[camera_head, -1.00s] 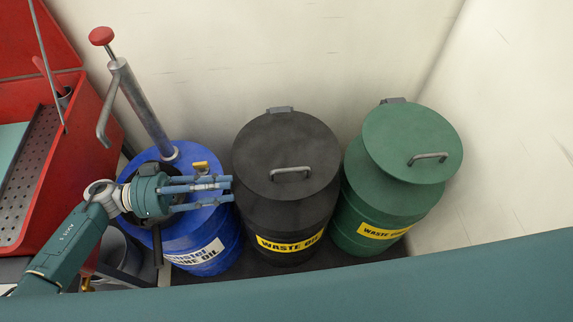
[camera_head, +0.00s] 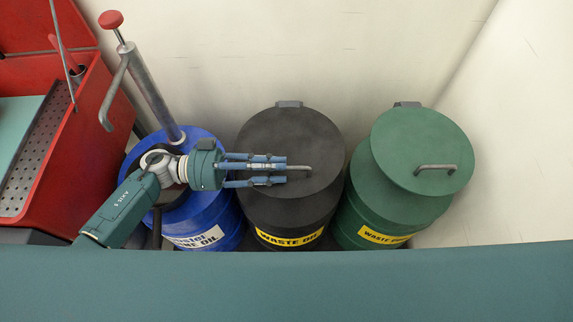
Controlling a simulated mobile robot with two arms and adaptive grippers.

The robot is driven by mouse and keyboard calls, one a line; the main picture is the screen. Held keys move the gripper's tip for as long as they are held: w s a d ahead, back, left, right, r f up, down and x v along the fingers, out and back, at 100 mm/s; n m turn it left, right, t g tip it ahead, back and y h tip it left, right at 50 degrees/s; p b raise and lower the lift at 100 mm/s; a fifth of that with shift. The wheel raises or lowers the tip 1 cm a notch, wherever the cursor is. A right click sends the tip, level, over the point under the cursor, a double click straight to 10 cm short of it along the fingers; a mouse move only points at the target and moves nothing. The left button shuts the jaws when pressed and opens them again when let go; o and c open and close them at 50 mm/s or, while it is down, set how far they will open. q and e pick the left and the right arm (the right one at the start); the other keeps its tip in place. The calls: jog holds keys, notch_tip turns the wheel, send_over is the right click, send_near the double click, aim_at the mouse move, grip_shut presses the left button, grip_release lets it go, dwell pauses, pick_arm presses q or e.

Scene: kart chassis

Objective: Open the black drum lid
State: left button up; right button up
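The black drum (camera_head: 268,218) stands in the middle of the row. Its round black lid (camera_head: 292,130) lies on top, with a hinge (camera_head: 289,104) at the back and a grey bar handle (camera_head: 302,168) toward the front. My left gripper (camera_head: 285,170) comes in from the left above the lid, its fingers pointing right. The fingers are apart, and their tips are at the left end of the handle, hiding that end. I cannot tell whether they touch it. My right gripper is out of view.
A blue drum (camera_head: 222,218) with a hand pump (camera_head: 155,95) stands left, under my arm. A green drum (camera_head: 375,215) with a handled lid (camera_head: 422,140) stands close on the right. A red cabinet (camera_head: 88,125) is far left. Pale walls (camera_head: 370,50) close the back and right.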

pick_arm(q)
jog(key=shift+d, duration=1.45)
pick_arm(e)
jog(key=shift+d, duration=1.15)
pick_arm(q)
jog(key=shift+c, duration=0.5)
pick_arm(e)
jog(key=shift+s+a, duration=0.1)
